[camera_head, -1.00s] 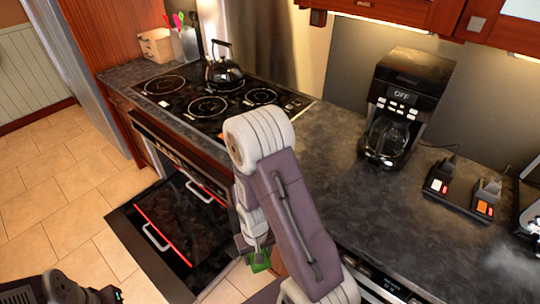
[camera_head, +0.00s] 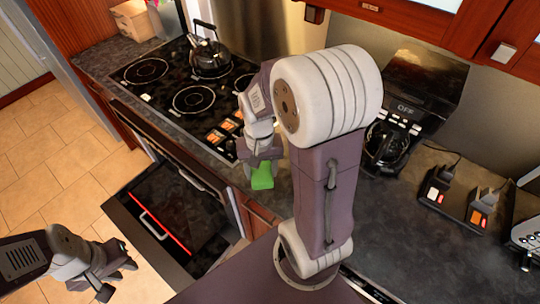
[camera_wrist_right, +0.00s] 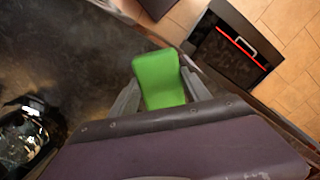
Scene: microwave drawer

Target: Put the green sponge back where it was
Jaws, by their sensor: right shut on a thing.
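The green sponge (camera_head: 262,176) is held in my right gripper (camera_head: 262,165), above the front edge of the dark countertop (camera_head: 380,215) in the head view. In the right wrist view the sponge (camera_wrist_right: 160,79) sits between the two fingers of my right gripper (camera_wrist_right: 158,95), which is shut on it. My left gripper (camera_head: 108,282) is at the lower left, over the tiled floor and away from the counter. Its fingers look apart, with nothing between them.
The cooktop (camera_head: 185,90) with a black kettle (camera_head: 210,55) lies left of the right arm. A coffee maker (camera_head: 415,105) and a switch box (camera_head: 455,200) stand on the right of the counter.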

